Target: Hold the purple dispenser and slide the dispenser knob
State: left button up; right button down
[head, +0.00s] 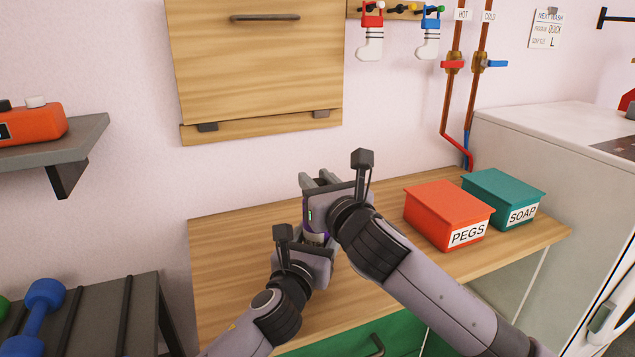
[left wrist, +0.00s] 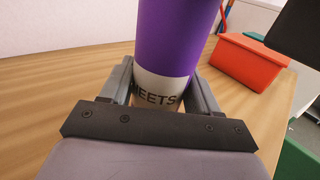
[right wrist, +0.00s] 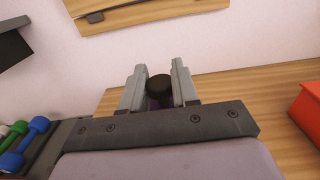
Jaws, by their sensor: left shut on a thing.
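The purple dispenser (left wrist: 178,40) stands on the wooden worktop, with a pale band lettered "…EETS" near its base. My left gripper (left wrist: 160,85) is shut on its lower part, one finger on each side. In the head view the dispenser (head: 306,222) is mostly hidden behind my two grippers. The dark round knob (right wrist: 159,85) shows in the right wrist view between the fingers of my right gripper (right wrist: 157,80). Those fingers are apart, with a gap on each side of the knob. In the head view my right gripper (head: 322,180) is above my left gripper (head: 306,240).
An orange-red box marked PEGS (head: 440,212) and a teal box marked SOAP (head: 500,193) stand on the worktop's right. A shelf (head: 60,150) is at the left, above a rack with dumbbells (head: 42,298). The worktop (head: 225,255) is clear left of my grippers.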

aim_at(319, 183)
pick_arm(q)
jog(key=shift+f, duration=0.1)
pick_arm(e)
jog(key=shift+r, duration=2.35)
jog(key=c, duration=0.9)
grip_release()
jog(key=shift+s+f, duration=0.1)
jog(key=shift+s+d, duration=0.15)
jog(key=shift+s, duration=0.1)
jog(key=v, duration=1.1)
jog(key=shift+s, duration=0.2)
